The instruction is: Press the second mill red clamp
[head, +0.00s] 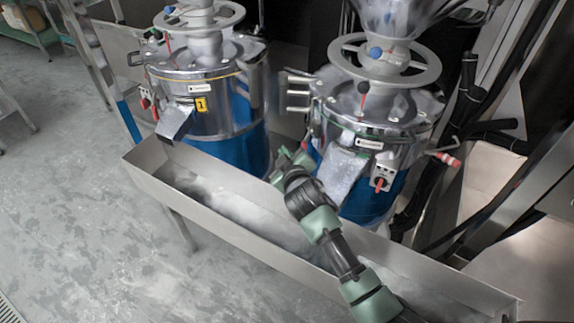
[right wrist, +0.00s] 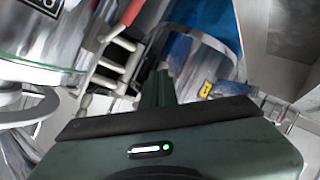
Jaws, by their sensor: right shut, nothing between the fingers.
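The second mill (head: 370,125) is the right-hand steel drum with a blue lower body. A red-handled clamp (head: 447,159) sticks out on its right side. In the right wrist view a red clamp lever (right wrist: 125,32) with grey metal bars stands beside a steel drum with a label at the left. My right gripper (head: 288,160) is at the left side of the second mill, above the trough. In the right wrist view its fingers (right wrist: 158,88) are shut and empty, below and right of the red lever. I cannot tell whether they touch it. My left gripper is out of view.
The first mill (head: 215,90), with a yellow "1" label, stands to the left. A long metal trough (head: 235,235) runs in front of both mills, under my right arm. Black pipes (head: 470,100) stand at the right. The floor at left is clear.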

